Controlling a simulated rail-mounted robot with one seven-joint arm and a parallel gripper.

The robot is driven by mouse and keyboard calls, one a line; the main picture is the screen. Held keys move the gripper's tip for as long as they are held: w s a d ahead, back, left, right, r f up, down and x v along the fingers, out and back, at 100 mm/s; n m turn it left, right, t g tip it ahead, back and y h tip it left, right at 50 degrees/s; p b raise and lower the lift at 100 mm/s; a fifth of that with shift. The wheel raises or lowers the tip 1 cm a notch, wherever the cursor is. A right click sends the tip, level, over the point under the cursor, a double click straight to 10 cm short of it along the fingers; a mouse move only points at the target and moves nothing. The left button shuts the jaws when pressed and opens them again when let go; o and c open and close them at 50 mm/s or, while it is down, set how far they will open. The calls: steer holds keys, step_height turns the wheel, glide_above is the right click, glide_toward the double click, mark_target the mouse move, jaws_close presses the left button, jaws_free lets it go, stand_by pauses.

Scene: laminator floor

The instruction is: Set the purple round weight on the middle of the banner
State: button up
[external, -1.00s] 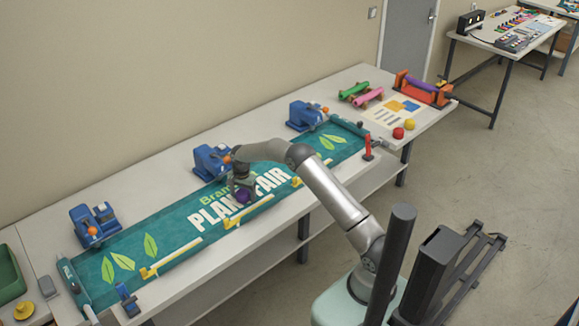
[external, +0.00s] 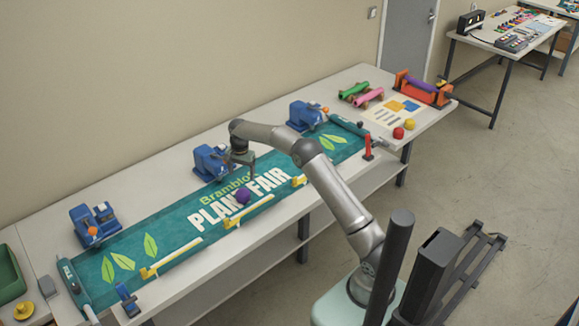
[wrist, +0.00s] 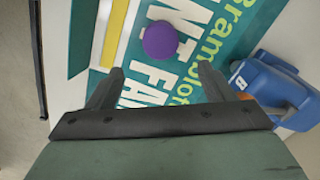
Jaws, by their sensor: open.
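The purple round weight (external: 243,196) rests on the teal banner (external: 125,247), on the white lettering near the banner's middle. It also shows in the wrist view (wrist: 159,41), beyond the fingertips. My gripper (external: 245,170) is open and empty, above the banner and apart from the weight. In the wrist view, my gripper (wrist: 160,82) has its two dark fingers spread wide, with banner lettering visible between them.
Blue clamp-like devices stand along the banner's back edge, one (external: 211,161) close to my gripper. Yellow bars (external: 249,212) lie along the front edge. A red upright piece (external: 368,147) stands at the right end. Rollers and coloured balls lie farther right.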

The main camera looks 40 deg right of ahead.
steer(key=s+r+n, duration=0.3)
steer(key=s+r, duration=0.2)
steer(key=s, duration=0.5)
steer(key=s+r+n, duration=0.3)
steer(key=s+r, duration=0.2)
steer(key=s, duration=0.4)
steer(key=s+f+n, duration=0.2)
steer(key=s+n, duration=0.1)
steer(key=s, duration=1)
steer(key=s+f+n, duration=0.2)
steer(key=s+n, duration=0.1)
steer(key=s, duration=1)
steer(key=shift+s+f+n+t, duration=0.25)
steer(key=shift+n+t, duration=0.05)
